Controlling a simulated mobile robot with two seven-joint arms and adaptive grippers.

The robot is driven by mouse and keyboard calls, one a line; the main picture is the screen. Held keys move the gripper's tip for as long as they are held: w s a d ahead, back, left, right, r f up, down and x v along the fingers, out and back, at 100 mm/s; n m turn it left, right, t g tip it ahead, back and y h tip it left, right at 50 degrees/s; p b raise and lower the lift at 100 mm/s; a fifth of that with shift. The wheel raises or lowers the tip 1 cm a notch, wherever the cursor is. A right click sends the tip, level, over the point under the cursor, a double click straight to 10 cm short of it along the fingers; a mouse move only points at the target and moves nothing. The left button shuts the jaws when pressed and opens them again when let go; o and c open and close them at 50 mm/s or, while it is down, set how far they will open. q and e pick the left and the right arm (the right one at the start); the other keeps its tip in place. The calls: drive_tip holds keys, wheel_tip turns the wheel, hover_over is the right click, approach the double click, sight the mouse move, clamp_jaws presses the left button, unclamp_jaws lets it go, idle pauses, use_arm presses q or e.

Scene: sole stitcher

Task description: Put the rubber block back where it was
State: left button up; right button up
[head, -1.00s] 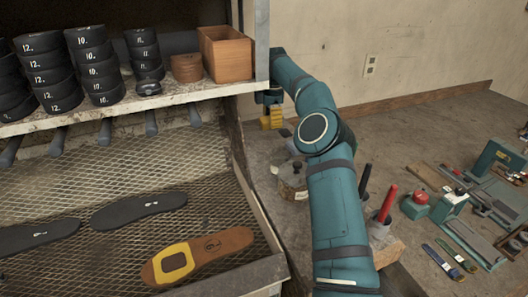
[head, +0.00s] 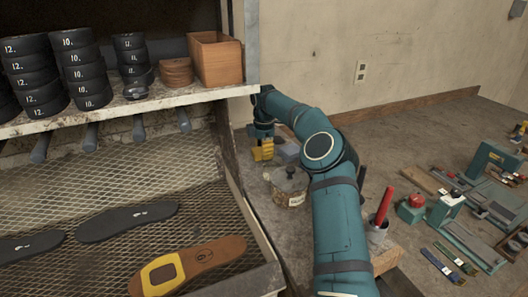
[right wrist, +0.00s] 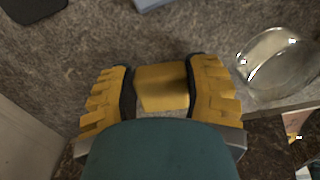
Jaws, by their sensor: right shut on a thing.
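My right gripper (head: 262,152) is low over the back part of the bench, just right of the shelf post. In the right wrist view its yellow fingers (right wrist: 162,95) are shut on a yellow-tan block (right wrist: 162,85), which I take to be the rubber block. The block sits between both fingertips, with the speckled bench top around it. I cannot tell whether it touches the bench. In the head view the block is too small to tell from the yellow fingers. My left gripper is in neither current view.
A lidded glass jar (head: 289,188) stands close in front of the gripper, and a grey-blue block (head: 287,151) lies just right of it. A wooden box (head: 215,59) is on the shelf. A red-handled tool (head: 384,205) stands right of my arm.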

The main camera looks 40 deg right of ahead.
drive_tip(key=shift+f, duration=0.25)
drive_tip(key=o, duration=1.1)
drive_tip(key=shift+f+b, duration=0.1)
drive_tip(key=shift+b, duration=0.4)
wheel_tip(320, 180, up, 14)
drive_tip(key=p, duration=0.6)
